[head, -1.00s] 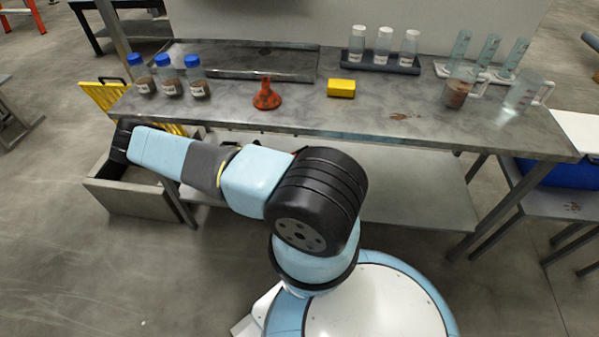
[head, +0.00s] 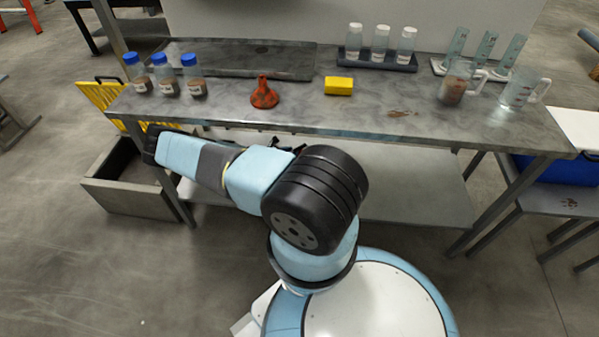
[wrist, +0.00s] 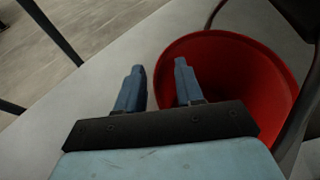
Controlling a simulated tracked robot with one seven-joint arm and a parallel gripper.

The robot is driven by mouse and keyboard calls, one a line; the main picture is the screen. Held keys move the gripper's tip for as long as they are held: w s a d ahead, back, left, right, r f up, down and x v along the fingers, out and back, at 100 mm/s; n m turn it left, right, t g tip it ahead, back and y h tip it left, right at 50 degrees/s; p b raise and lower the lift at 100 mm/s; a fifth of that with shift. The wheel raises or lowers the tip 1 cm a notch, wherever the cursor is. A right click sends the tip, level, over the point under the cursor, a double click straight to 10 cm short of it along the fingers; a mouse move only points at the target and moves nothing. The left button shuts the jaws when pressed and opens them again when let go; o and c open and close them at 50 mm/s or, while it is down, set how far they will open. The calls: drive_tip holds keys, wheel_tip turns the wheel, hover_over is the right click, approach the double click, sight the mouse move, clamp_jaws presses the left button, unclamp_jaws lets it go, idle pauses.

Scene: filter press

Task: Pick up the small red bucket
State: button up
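The small red bucket (wrist: 255,85) is in the wrist view, right of centre, with its open mouth towards the camera. A dark curved band, perhaps its handle, crosses its right side. My gripper (wrist: 159,66) is open. In the picture its right finger overlaps the bucket's mouth and its left finger is outside the bucket's left rim, so the rim shows between them. I cannot tell whether either finger touches the bucket. In the head view the bucket and my gripper are hidden behind my arm and the bench.
The bench top (head: 330,110) holds an orange funnel (head: 264,95), a yellow block (head: 338,86), blue-capped bottles (head: 167,80) and jugs. The bench's lower shelf (head: 410,185) is clear on the right. A grey open box (head: 135,197) stands at the left, and a bench leg is close by.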

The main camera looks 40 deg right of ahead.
clamp_jaws()
idle(0.3)
idle(0.4)
